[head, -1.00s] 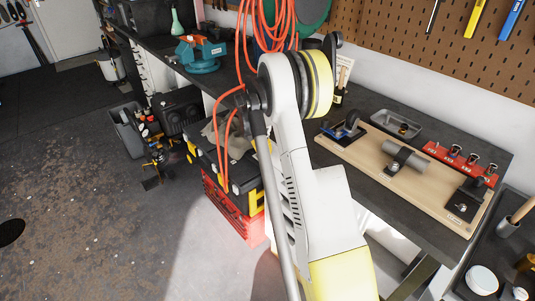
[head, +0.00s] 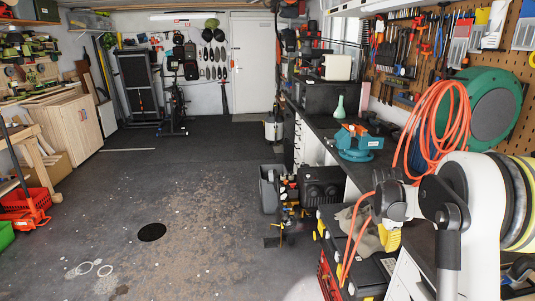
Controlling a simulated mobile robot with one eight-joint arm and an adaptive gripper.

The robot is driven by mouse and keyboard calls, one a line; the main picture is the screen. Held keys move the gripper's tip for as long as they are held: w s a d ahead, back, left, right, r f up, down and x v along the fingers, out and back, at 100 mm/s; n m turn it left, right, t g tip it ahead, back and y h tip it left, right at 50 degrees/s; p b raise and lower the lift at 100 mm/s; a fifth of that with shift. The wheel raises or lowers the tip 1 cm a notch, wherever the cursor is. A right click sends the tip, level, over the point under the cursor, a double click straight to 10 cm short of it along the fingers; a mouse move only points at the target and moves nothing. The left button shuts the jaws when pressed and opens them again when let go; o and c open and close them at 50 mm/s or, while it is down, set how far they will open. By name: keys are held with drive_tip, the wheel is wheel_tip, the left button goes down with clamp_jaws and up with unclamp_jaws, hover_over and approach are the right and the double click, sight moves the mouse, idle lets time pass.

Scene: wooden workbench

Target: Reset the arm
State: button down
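My arm (head: 468,190) fills the lower right of the head view. Its white link, black and yellow bands and dark grey joint stand in front of the workbench. A grey rod (head: 448,265) of mine runs down to the bottom edge. No gripper fingers can be made out, so I cannot see whether my gripper holds anything. The dark workbench (head: 325,125) runs along the right wall, partly hidden behind my arm.
An orange hose (head: 438,125) and a green reel (head: 482,108) are close behind my arm. A teal vise (head: 357,143) stands on the bench. Black toolboxes (head: 322,185) crowd its foot. The open floor (head: 190,200) at left centre is mostly clear, with a dark round patch (head: 151,232).

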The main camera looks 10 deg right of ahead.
drive_tip(key=s+a+r+m+t+y, duration=0.1)
drive_tip(key=s+a+r+m+t, duration=0.3)
drive_tip(key=s+a+r+m, duration=0.7)
drive_tip(key=s+a+r+m+t+y, duration=0.1)
drive_tip(key=s+a+m, duration=0.5)
drive_tip(key=s+a, duration=0.9)
drive_tip(key=shift+s+a+r+t+y, duration=0.25)
drive_tip(key=shift+a+r+t+y, duration=0.2)
drive_tip(key=shift+t, duration=0.45)
